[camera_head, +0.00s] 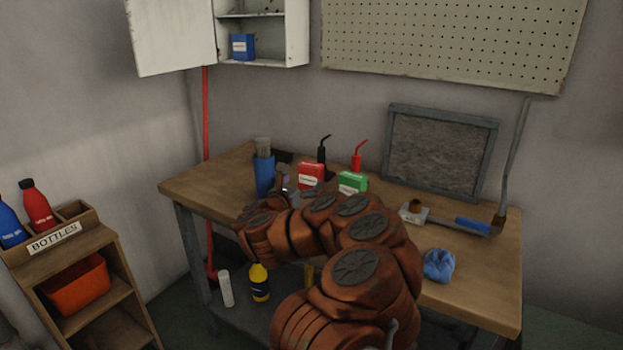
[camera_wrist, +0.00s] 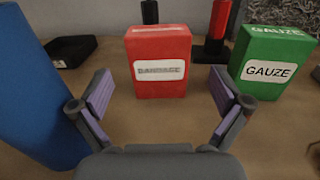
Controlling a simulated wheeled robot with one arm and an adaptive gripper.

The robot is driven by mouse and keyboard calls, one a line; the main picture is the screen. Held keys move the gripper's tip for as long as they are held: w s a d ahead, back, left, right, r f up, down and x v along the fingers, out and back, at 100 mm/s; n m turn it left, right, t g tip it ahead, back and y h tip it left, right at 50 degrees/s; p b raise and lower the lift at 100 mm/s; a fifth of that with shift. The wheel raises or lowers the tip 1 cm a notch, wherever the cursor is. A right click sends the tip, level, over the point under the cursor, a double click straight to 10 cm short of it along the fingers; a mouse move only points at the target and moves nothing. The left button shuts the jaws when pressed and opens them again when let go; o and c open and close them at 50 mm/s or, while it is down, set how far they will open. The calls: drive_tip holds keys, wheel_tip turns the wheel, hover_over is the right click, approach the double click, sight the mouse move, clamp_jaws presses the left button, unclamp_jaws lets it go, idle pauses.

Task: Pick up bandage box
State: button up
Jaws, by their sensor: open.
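The bandage box is a red box with a white label. It stands upright on the wooden workbench (camera_head: 440,291) in the head view (camera_head: 311,175). In the wrist view the bandage box (camera_wrist: 158,62) is straight ahead, just beyond and between my fingertips. My gripper (camera_wrist: 160,85) is open and empty, with a finger toward each side of the box and apart from it. In the head view my gripper (camera_head: 283,188) is small and partly hidden by my arm, left of the box.
A green gauze box (camera_wrist: 272,62) stands close on the right. A blue container (camera_wrist: 35,90) stands close on the left. Black (camera_head: 322,160) and red (camera_head: 357,161) spouted bottles stand behind. A blue box (camera_head: 243,46) sits in the open wall cabinet. A framed panel (camera_head: 440,150) leans at the back.

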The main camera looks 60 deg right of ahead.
sight(308, 178)
drive_tip(key=shift+w+d+f, duration=0.1)
drive_tip(key=shift+w+d, duration=0.05)
drive_tip(key=shift+d, duration=0.75)
drive_tip(key=shift+w+d+f, duration=0.1)
drive_tip(key=shift+w+d, duration=0.05)
drive_tip(key=shift+d, duration=0.8)
drive_tip(key=shift+w+d+f, duration=0.1)
drive_tip(key=shift+w+d, duration=0.05)
drive_tip(key=shift+d, duration=0.75)
drive_tip(key=c, duration=1.2)
